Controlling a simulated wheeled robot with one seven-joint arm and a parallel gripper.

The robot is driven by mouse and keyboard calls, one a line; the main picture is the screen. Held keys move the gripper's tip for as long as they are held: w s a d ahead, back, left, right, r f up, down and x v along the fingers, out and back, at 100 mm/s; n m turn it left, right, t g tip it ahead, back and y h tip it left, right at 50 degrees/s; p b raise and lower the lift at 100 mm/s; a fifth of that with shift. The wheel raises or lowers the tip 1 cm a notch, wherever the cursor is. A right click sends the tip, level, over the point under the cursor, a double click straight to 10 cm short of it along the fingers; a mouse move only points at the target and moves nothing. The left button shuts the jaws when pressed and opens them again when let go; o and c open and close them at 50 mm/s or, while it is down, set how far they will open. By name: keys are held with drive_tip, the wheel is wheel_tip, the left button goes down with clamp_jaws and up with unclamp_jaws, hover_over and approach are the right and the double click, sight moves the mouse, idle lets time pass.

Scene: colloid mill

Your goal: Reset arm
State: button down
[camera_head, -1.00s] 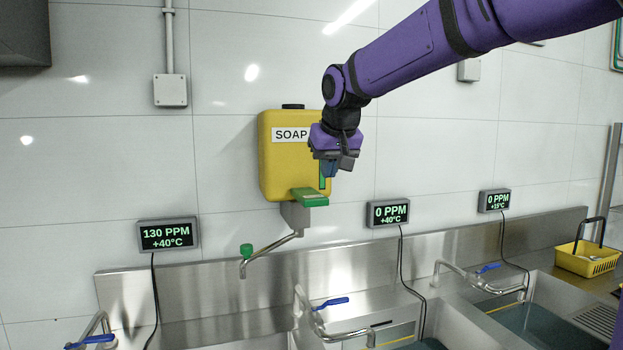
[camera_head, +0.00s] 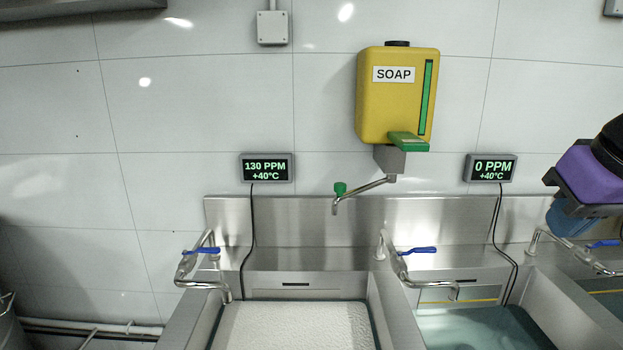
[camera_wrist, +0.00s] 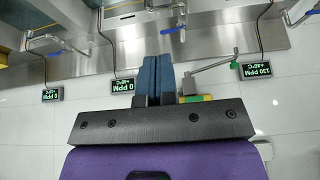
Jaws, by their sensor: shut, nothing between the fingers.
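My gripper (camera_head: 572,218) is at the right edge of the head view, a purple body with blue fingers pointing down, partly cut off by the frame. In the wrist view, its two blue fingers (camera_wrist: 158,78) are together with nothing between them. In the head view it is to the right of the yellow soap dispenser (camera_head: 392,100) and near the middle 0 PPM display (camera_head: 491,168), touching neither. The wrist picture is upside down, and my gripper body hides most of the dispenser there.
A steel sink (camera_head: 213,325) holds white foam, with a water-filled sink (camera_head: 540,325) to its right. Taps with blue levers (camera_head: 417,250) rise behind them. A 130 PPM display (camera_head: 266,168) hangs on the tiled wall.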

drive_tip(key=s+f, duration=0.2)
drive_tip(key=s, duration=0.1)
drive_tip(key=shift+s+d+f, duration=0.1)
drive_tip(key=shift+d+f, duration=0.05)
drive_tip(key=shift+f, duration=0.1)
idle(0.7)
